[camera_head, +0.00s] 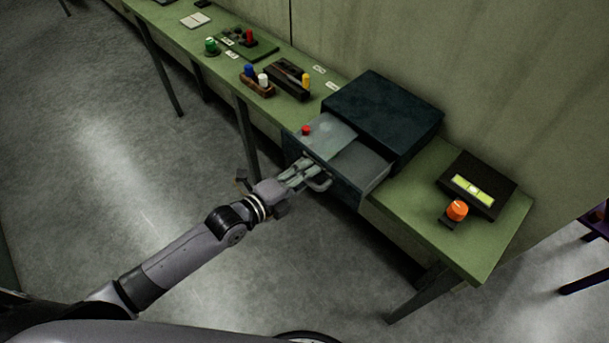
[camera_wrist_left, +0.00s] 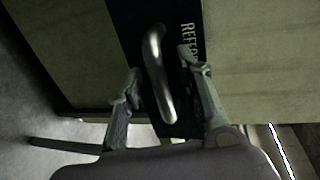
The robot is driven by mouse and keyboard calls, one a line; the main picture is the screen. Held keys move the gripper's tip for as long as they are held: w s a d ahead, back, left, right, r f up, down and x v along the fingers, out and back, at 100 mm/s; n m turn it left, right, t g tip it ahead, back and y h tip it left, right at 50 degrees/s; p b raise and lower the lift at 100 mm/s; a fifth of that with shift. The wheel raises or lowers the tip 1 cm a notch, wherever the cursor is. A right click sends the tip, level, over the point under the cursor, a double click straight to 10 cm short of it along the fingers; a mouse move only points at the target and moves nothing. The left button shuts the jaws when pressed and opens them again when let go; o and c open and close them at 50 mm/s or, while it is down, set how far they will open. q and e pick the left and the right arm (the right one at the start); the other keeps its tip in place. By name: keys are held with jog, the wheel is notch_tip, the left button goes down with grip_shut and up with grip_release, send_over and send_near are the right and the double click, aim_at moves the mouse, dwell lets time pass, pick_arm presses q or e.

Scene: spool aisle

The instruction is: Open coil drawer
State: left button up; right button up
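The coil drawer (camera_head: 372,166) is pulled out from a dark cabinet (camera_head: 385,112) on the green bench, and its grey inside shows. A curved metal handle (camera_head: 321,183) is on the drawer's front; it also shows in the left wrist view (camera_wrist_left: 158,78). My left gripper (camera_head: 305,167) is at the handle. In the left wrist view, its two fingers are apart, one on each side of the handle, with visible gaps. I cannot tell whether either finger touches it. My right gripper is not in view.
A red knob (camera_head: 306,130) sits at the drawer's left part. On the green bench (camera_head: 420,222), a black box (camera_head: 478,184) and an orange knob (camera_head: 457,210) stand at right. The floor (camera_head: 120,150) is clear.

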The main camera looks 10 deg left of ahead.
pick_arm(q)
jog(key=v, duration=1.2)
dwell(0.3)
jog(key=a+f+n+g+y, duration=0.1)
jog(key=a+f+n+y, duration=0.5)
jog(key=f, duration=0.9)
jog(key=s+a+f+n+g+y, duration=0.1)
jog(key=s+a+f+n+g, duration=0.2)
jog(key=f, duration=0.5)
jog(key=s+a+f+n+y, duration=0.1)
jog(key=s+a+f+n, duration=0.3)
jog(key=f, duration=0.5)
jog(key=s+d+f+n+g, duration=0.1)
jog(key=s+f+n+g, duration=0.1)
jog(key=s+f, duration=0.3)
jog(key=s+d+f+n+g, duration=0.2)
jog(key=s+f+n+g, duration=0.1)
jog(key=s, duration=0.9)
jog(key=s+d+f+n+g+y, duration=0.1)
jog(key=s+f+n, duration=0.3)
jog(key=s+f, duration=0.4)
jog(key=shift+s+d+n+g, duration=0.3)
jog(key=shift+s+n+g, duration=0.1)
jog(key=shift+s+g, duration=0.35)
